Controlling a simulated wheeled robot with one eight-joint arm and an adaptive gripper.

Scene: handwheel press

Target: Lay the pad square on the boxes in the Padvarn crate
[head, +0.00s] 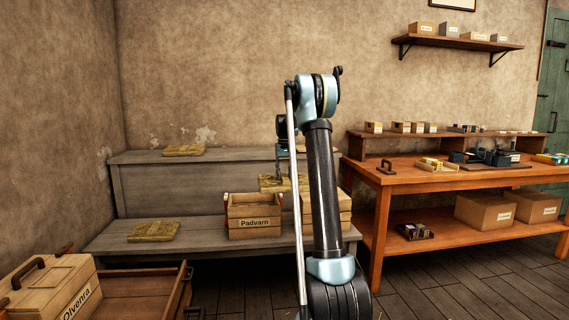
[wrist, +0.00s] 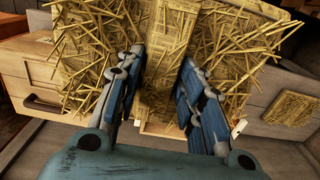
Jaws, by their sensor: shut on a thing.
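The Padvarn crate (head: 254,222) is a light wooden crate with a name label, standing on the lower grey shelf. A straw pad (head: 270,184) shows above and behind its rim, partly hidden by my arm. In the wrist view the pad (wrist: 222,42) fills the top, with loose straw and a plain band down its middle. My gripper (wrist: 161,62) is shut on this band, one finger on each side. In the head view my gripper (head: 279,172) is small and partly hidden. The boxes inside the crate are not visible, and I cannot tell whether the pad touches them.
Another straw pad (head: 184,150) lies on the upper shelf and one (head: 153,231) on the lower shelf, left of the crate. A second wooden crate (head: 344,212) stands right of Padvarn behind my arm. The Olvenra box (head: 58,285) is front left. An orange workbench (head: 430,176) stands right.

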